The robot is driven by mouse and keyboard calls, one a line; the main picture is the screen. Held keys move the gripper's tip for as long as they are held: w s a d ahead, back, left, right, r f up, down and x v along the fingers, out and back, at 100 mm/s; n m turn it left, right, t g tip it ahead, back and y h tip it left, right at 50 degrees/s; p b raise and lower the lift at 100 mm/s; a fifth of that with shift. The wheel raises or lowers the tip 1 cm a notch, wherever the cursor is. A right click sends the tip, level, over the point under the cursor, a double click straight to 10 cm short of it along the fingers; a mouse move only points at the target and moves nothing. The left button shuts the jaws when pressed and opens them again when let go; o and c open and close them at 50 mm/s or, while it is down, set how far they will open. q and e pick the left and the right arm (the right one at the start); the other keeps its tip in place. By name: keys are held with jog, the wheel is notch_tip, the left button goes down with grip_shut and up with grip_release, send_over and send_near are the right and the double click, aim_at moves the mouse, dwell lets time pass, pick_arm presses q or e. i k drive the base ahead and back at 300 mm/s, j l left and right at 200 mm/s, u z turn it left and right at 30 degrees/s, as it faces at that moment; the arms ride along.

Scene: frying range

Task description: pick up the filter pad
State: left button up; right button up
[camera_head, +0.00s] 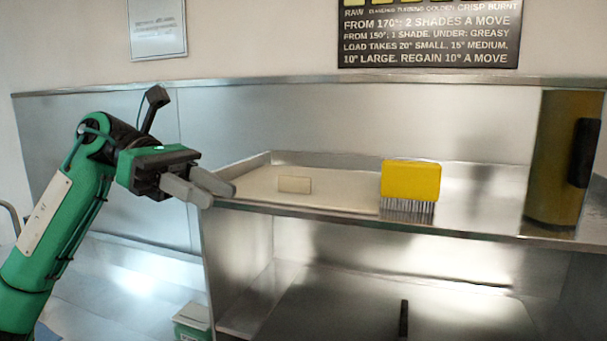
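A flat beige sheet (335,198), which looks like the filter pad, lies on the left part of the steel shelf. A small pale beige block (294,184) stands up from its middle; I cannot tell whether it is part of the pad. My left gripper (222,195) is at the shelf's left front corner, just left of the sheet. Its two grey fingers are apart and point right, with nothing seen between them. I cannot tell whether a finger touches the shelf edge. My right gripper is not in view.
A yellow block with dark bristles (410,182) stands right of the sheet. A tall yellow container (562,160) with a black part stands at the far right. A raised steel rim (255,161) bounds the shelf's left side. A dark rod (404,320) shows below.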

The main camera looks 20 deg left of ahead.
aim_at(354, 192)
jog(key=i+j, duration=0.25)
jog(key=i, duration=0.15)
jog(key=i+j, duration=0.25)
jog(key=i, duration=0.2)
